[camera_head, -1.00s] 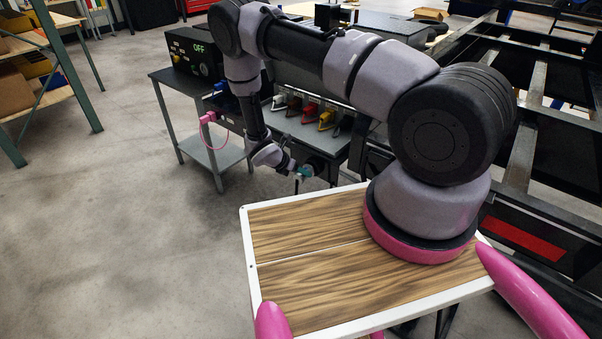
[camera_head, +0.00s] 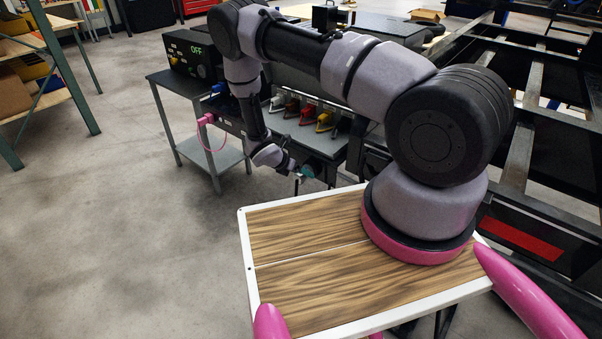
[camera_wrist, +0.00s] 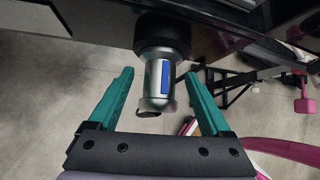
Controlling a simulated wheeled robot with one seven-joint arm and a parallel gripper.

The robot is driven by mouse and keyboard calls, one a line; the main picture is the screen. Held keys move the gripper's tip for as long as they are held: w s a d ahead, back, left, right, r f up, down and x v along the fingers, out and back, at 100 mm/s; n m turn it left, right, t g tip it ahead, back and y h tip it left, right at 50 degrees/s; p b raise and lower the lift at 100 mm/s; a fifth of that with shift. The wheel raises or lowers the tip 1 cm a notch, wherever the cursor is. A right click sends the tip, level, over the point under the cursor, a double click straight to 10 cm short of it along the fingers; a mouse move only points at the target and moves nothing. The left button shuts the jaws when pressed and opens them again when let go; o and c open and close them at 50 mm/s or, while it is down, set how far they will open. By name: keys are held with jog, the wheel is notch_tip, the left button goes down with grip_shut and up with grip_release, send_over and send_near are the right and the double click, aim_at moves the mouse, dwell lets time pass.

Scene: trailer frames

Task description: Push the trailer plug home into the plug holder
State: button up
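The trailer plug (camera_wrist: 158,82) is a silver cylinder with a blue stripe, in the middle of the wrist view. Its far end meets a round black socket, the plug holder (camera_wrist: 162,32), on a dark panel. How deep it sits is hidden. My gripper (camera_wrist: 161,74) has its two teal fingers spread, one on each side of the plug, with gaps visible on both sides. In the head view my gripper (camera_head: 308,172) is small, low at the dark cabinet front; the plug is too small to make out there.
Red, yellow and other coloured connectors (camera_head: 307,117) line the cabinet behind my arm. A grey side table (camera_head: 213,155) with a black "OFF" box (camera_head: 190,52) and a pink cable (camera_head: 207,120) stands left. The dark trailer frame (camera_head: 520,160) is on the right. Open floor lies front left.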

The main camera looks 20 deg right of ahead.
jog(key=v, duration=1.1)
jog(key=s+d+r+m+y, duration=0.15)
jog(key=r+m, duration=0.35)
jog(key=r, duration=0.7)
jog(key=s+d+r+m+g+y, duration=0.1)
jog(key=d+r+m, duration=0.2)
jog(key=r+m, duration=0.55)
jog(key=s+d+r+m+y, duration=0.1)
jog(key=d+r+m+y, duration=0.15)
jog(key=r, duration=1.25)
jog(key=s+d+r+m+t+y, duration=0.1)
jog(key=s+r+m+t+y, duration=0.4)
jog(key=s+r+m, duration=0.9)
jog(key=shift+s+d+r, duration=0.2)
jog(key=shift+s+r, duration=2.65)
jog(key=shift+s, duration=0.65)
